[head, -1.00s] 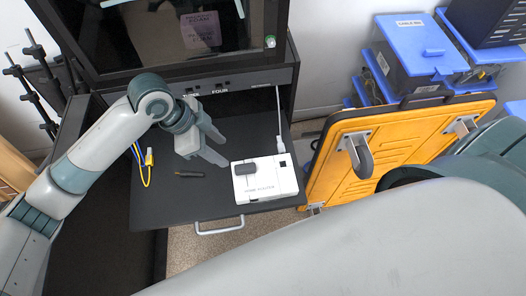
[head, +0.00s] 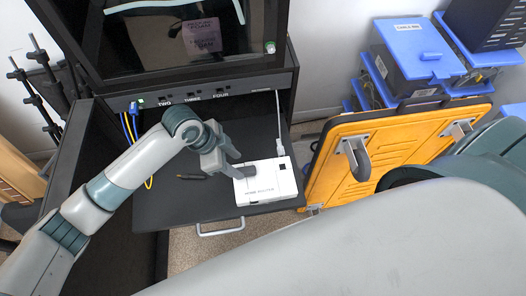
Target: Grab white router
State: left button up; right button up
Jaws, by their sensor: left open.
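The white router (head: 268,184), a flat box marked "HOME ROUTER", lies on the black pull-out shelf (head: 185,215), near its front right corner. My left gripper (head: 236,163) is open at the router's upper left edge. One finger reaches over or against the router's top left part, and I cannot tell whether it touches. The gripper partly hides that corner and the dark patch on the router's top. My right gripper is not in view.
A white cable with a plug (head: 289,126) hangs just behind the router. A small dark stick (head: 191,177) lies left of it. A monitor (head: 180,35) stands above the port panel. A yellow cart (head: 400,145) and blue bins (head: 415,50) are on the right.

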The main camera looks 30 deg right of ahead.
aim_at(244, 170)
pick_arm(q)
jog(key=shift+s+d+f+p, duration=0.1)
jog(key=shift+d+f+p, duration=0.2)
jog(key=shift+f+p, duration=0.2)
jog(key=shift+p+x, duration=0.4)
jog(key=shift+x, duration=1.55)
jog(key=shift+a, duration=0.15)
grip_shut()
